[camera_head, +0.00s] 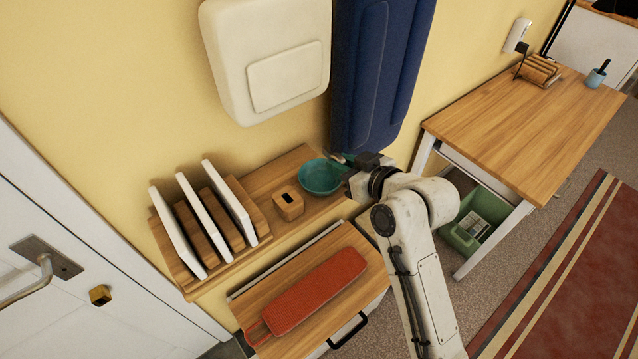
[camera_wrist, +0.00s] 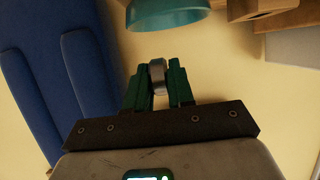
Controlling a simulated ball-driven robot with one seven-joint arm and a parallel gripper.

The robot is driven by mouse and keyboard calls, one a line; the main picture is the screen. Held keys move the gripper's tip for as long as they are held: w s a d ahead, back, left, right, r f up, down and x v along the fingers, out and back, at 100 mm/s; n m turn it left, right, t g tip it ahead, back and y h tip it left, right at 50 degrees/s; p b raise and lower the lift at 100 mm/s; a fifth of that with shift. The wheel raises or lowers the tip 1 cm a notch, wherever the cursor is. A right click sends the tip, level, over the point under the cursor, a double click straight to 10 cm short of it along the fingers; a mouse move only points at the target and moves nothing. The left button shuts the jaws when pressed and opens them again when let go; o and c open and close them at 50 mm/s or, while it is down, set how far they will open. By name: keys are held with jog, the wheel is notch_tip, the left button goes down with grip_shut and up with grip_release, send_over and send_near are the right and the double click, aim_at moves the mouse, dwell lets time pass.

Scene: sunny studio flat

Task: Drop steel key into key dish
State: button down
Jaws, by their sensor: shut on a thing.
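The key dish is a teal bowl (camera_head: 320,178) on the right part of the wooden wall shelf. Its side also shows at the top of the wrist view (camera_wrist: 165,18). My gripper (camera_head: 345,160) is at the bowl's right rim in the head view, its fingers mostly hidden by the wrist. In the wrist view my gripper's green fingers (camera_wrist: 158,85) are shut on the steel key (camera_wrist: 157,76). Only a small grey metal part of the key shows between the fingertips. The bowl lies just beyond the fingertips there, with a gap between in the picture. The bowl's inside is mostly plain teal.
A small wooden box with a slot (camera_head: 288,204) stands left of the bowl. A rack of upright boards (camera_head: 208,228) fills the shelf's left end. A blue padded panel (camera_head: 376,75) hangs behind the gripper. A cabinet with a red item (camera_head: 305,295) stands below.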

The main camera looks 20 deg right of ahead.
jog(key=c, duration=0.9)
grip_release()
jog(key=b+v, duration=0.1)
jog(key=v, duration=0.9)
jog(key=shift+s+d+r+b, duration=0.1)
jog(key=shift+s+r+b, duration=0.05)
jog(key=shift+s+b, duration=0.2)
jog(key=s+d+f+m+g+h, duration=0.1)
jog(key=s+f+g, duration=0.3)
jog(key=s+f, duration=0.3)
jog(key=s+d+f+m+g+h, duration=0.1)
jog(key=s+f+g+h, duration=0.1)
jog(key=s+f+g, duration=0.2)
jog(key=s+d+f+m+g+h, duration=0.1)
jog(key=s+f+m+g, duration=0.1)
jog(key=s+f, duration=0.9)
jog(key=shift+s+d+f+g, duration=0.1)
jog(key=shift+s+d+g, duration=0.1)
jog(key=shift+s+g, duration=0.95)
